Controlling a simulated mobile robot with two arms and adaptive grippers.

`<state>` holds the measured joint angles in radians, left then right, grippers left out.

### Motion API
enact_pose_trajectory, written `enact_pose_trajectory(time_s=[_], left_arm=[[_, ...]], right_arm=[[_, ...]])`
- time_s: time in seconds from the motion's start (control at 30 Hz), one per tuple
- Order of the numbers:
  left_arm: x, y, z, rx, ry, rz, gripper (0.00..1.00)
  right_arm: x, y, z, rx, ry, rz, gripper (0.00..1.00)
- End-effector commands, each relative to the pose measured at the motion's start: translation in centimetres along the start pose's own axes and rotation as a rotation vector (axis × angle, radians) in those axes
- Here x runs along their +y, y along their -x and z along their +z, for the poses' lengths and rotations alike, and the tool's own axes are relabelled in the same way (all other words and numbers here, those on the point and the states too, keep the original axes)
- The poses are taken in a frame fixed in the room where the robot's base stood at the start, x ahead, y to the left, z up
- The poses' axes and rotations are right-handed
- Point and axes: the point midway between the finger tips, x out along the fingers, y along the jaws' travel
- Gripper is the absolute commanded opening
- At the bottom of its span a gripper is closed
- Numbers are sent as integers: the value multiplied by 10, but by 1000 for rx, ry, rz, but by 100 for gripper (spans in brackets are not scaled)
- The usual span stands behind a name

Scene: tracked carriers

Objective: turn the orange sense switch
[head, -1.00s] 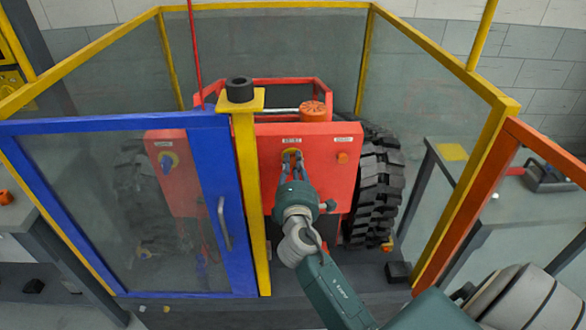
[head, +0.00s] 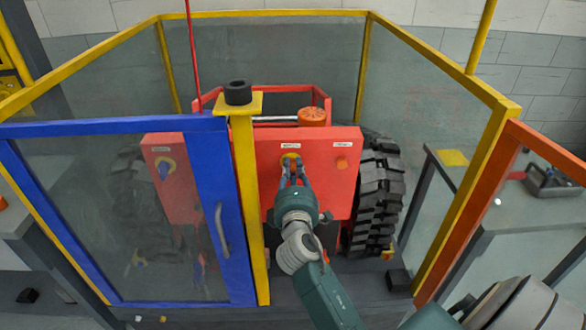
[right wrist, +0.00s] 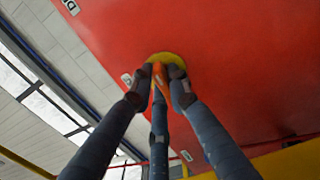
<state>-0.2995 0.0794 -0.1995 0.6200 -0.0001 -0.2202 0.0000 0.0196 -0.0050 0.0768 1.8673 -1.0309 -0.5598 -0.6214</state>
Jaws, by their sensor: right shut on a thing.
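The orange sense switch (right wrist: 158,72) sits on a yellow round plate (right wrist: 168,58) on the red panel. In the head view the yellow plate (head: 291,156) shows below a white label, and the fingers hide the orange handle. My right gripper (head: 292,170) reaches the panel from the front. In the right wrist view the right gripper (right wrist: 160,80) is shut on the orange handle, with fingers on both sides of it. The handle's exact angle is hard to tell. My left gripper is not in view.
A yellow post (head: 250,210) and a blue framed door (head: 228,190) stand left of my right arm. A black track (head: 377,200) lies to the right. A round orange knob (head: 342,163) sits right of the switch. An orange frame (head: 470,220) stands farther right.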

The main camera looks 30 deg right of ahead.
Motion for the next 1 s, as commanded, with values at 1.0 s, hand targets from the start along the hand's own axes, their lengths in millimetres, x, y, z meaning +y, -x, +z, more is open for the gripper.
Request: enact_pose_trajectory(time_s=[1.0], left_arm=[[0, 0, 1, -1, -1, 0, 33]], right_arm=[[-2, 74, 0, 0, 1, -4, 35]])
